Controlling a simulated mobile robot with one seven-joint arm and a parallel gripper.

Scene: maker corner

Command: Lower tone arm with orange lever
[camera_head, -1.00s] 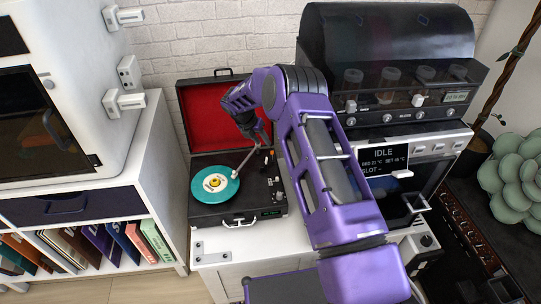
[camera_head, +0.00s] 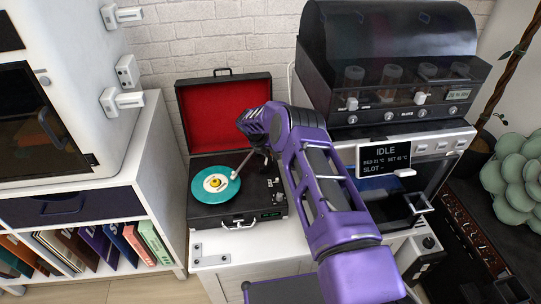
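An open black record player (camera_head: 209,214) with a red-lined lid (camera_head: 220,116) stands on the white cabinet. A teal record (camera_head: 206,197) with a yellow centre lies on its platter. The tone arm (camera_head: 243,164) slants toward the record's right edge; I cannot tell whether its tip touches the record. The orange lever cannot be made out behind my arm. My gripper (camera_head: 266,160) hangs over the back right part of the deck, small and partly hidden by my purple arm. I cannot tell whether its fingers are open.
A white cabinet top (camera_head: 262,236) has some bare room in front of the player. A machine with an IDLE screen (camera_head: 384,158) and a dark hooded unit (camera_head: 385,60) stand close on the right. A white shelf with record sleeves (camera_head: 100,246) is at left. A succulent (camera_head: 522,178) is far right.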

